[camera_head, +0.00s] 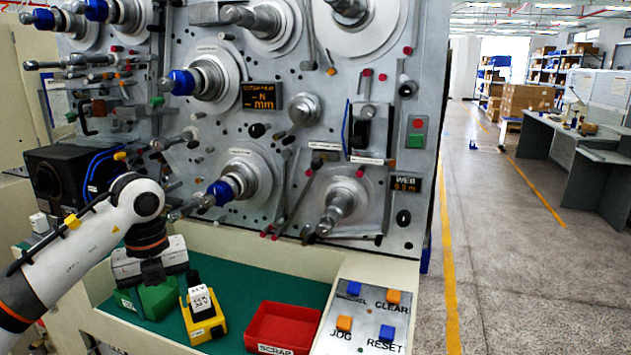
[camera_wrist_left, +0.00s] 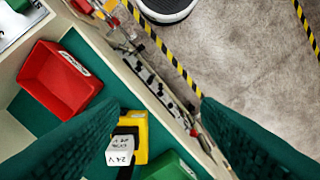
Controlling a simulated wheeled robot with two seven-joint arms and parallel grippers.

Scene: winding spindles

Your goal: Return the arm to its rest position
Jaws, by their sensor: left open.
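My left arm comes in from the left in the head view. Its gripper (camera_head: 151,268) hangs above the green worktop, close over a green bin (camera_head: 158,300). In the left wrist view the two dark green fingers of my left gripper (camera_wrist_left: 158,104) stand wide apart with nothing held between them. Below them in that view is a yellow holder (camera_wrist_left: 141,128) with a white block marked 24V (camera_wrist_left: 120,150). The holder also shows in the head view (camera_head: 208,326), just right of the gripper. My right gripper is not in view.
A red scrap bin (camera_head: 284,325) and a button panel (camera_head: 365,318) stand right of the holder. The machine face (camera_head: 290,130) with several protruding spindles rises behind my left arm. A black box (camera_head: 62,178) stands close behind the arm. Open floor lies right of the machine.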

